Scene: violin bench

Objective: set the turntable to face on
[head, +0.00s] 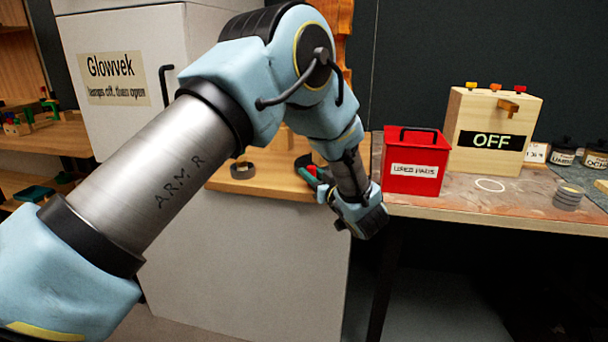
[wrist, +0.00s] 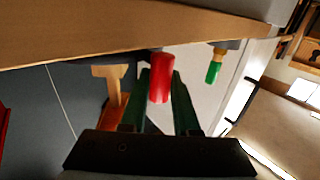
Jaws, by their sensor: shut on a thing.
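My gripper (head: 320,178) is at the front edge of the wooden bench, partly hidden by my own wrist in the head view. In the wrist view my gripper (wrist: 161,82) has its dark green fingers on both sides of a red cylindrical handle (wrist: 162,68), shut on it. The handle stands out from beside a wooden edge (wrist: 120,38). A green-tipped handle (wrist: 213,72) stands apart to its right, and a T-shaped wooden piece (wrist: 112,80) is to its left. I cannot make out the turntable's body or its facing; my arm covers part of the bench.
A white cabinet (head: 130,130) labelled Glowvek stands left. A red lidded box (head: 412,175) stands just right of my gripper. A dark ring (head: 243,170) lies on the wooden bench (head: 270,183). A grey ribbed cylinder (head: 568,198) stands far right.

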